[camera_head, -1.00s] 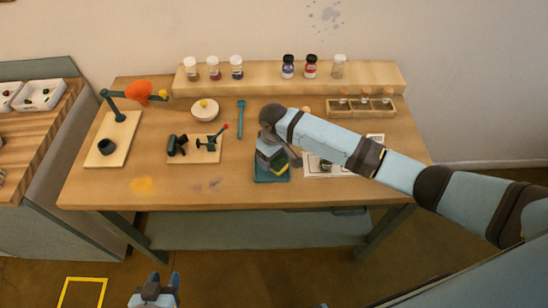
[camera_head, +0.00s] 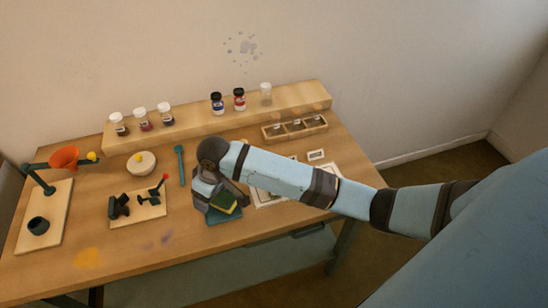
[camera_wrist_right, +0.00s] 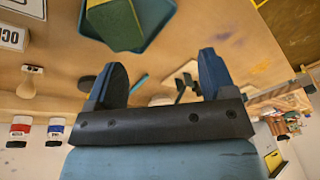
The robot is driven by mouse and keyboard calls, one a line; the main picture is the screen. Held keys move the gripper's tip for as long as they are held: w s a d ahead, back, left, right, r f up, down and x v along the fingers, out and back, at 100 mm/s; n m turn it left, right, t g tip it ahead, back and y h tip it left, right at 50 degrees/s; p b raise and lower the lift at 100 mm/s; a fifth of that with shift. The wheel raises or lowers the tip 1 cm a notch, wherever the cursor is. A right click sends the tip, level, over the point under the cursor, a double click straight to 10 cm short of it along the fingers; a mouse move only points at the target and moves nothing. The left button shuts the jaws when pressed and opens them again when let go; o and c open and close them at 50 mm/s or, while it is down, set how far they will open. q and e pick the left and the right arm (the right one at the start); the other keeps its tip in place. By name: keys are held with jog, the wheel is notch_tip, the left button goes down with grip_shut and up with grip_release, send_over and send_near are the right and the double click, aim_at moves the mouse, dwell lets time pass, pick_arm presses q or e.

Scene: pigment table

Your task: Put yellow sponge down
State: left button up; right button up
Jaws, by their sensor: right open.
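The yellow sponge (camera_head: 226,201) has a green face and lies on the small teal tray (camera_head: 226,216) near the table's front edge. In the right wrist view the sponge (camera_wrist_right: 114,24) is at the top edge, partly cut off, with the tray (camera_wrist_right: 158,14) around it. My right gripper (camera_wrist_right: 160,68) is open and its jaws are empty, with the sponge beyond the fingertips. In the head view the right hand (camera_head: 207,187) is just left of and behind the sponge; its fingers are hard to make out. My left gripper is out of view.
A teal spatula (camera_head: 181,165), white bowl (camera_head: 141,163) and board with black tools (camera_head: 138,207) are to the left. Jars (camera_head: 141,118) stand on the rear shelf. A wooden box (camera_head: 295,127) and a printed sheet (camera_head: 272,197) are to the right.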

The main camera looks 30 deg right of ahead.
jog(key=s+a+f, duration=0.1)
jog(key=s+f+t+y, duration=0.1)
jog(key=s, duration=0.1)
jog(key=s+a+f+t+y, duration=0.1)
jog(key=s, duration=0.1)
jog(key=shift+a+f+m, duration=0.25)
jog(key=shift+a+m, duration=0.05)
jog(key=shift+a, duration=0.05)
jog(key=s+d+f+t, duration=0.2)
jog(key=s+d, duration=0.1)
jog(key=s, duration=0.2)
jog(key=s+d+f+m+t, duration=0.1)
jog(key=s+d+f+t, duration=0.1)
jog(key=s, duration=0.4)
jog(key=s+d+f+m+t+h, duration=0.1)
jog(key=s+d+f+t, duration=0.1)
jog(key=s, duration=0.4)
jog(key=shift+s+d+f+t+p, duration=0.25)
jog(key=shift+d+t+p, duration=0.2)
jog(key=shift+d+t, duration=0.6)
jog(key=shift+d+g, duration=0.2)
jog(key=shift+g, duration=0.05)
